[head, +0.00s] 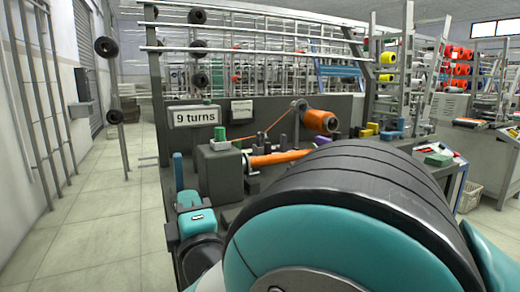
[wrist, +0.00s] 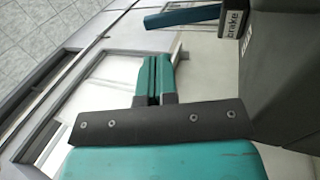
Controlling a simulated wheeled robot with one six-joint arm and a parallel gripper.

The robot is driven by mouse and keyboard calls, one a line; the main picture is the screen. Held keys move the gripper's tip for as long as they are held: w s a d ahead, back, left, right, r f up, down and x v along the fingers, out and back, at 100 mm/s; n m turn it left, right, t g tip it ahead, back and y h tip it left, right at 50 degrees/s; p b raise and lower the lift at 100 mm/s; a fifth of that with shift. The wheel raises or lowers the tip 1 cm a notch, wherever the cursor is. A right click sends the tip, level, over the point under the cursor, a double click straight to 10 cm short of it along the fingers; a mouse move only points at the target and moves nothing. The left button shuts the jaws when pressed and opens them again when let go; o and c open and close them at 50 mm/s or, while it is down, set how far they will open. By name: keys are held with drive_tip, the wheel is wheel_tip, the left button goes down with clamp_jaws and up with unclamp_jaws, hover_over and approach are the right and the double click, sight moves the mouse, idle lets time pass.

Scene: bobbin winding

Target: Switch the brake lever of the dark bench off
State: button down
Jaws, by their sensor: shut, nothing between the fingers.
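The brake lever (wrist: 188,17) is a flat blue bar in the wrist view. It sticks out from a small "brake" plate on a dark grey housing (wrist: 278,70). In the head view a blue upright bar (head: 178,171), which looks like this lever, stands at the left end of the dark bench (head: 346,108). My gripper (wrist: 152,66) has its teal fingers together with nothing between them. They are apart from the lever, which is above and right of them in the wrist view. In the head view my wrist hides the fingertips.
A grey box with a green button (head: 220,133) stands on the bench beside an orange bobbin (head: 280,157). An orange thread runs to a spool (head: 320,121). A "9 turns" sign (head: 195,116) hangs behind. Pale tiled floor (head: 100,225) is clear at left. My arm covers the lower right.

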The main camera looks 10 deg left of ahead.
sight(179, 166)
drive_tip(key=w+r+p, duration=0.1)
drive_tip(key=p, duration=0.1)
drive_tip(key=shift+w+a+r+p, duration=0.2)
drive_tip(key=shift+a+p, duration=0.1)
drive_tip(key=shift+a, duration=0.1)
drive_tip(key=shift+f+p+x, duration=0.2)
drive_tip(key=shift+p+x, duration=0.2)
drive_tip(key=shift+x, duration=1.15)
drive_tip(key=shift+f+p+x, duration=0.15)
drive_tip(key=shift+p+x, duration=0.25)
drive_tip(key=shift+x, duration=1.2)
drive_tip(key=shift+w+a+r+p, duration=0.1)
drive_tip(key=shift+r+p, duration=0.05)
drive_tip(key=shift+p, duration=0.15)
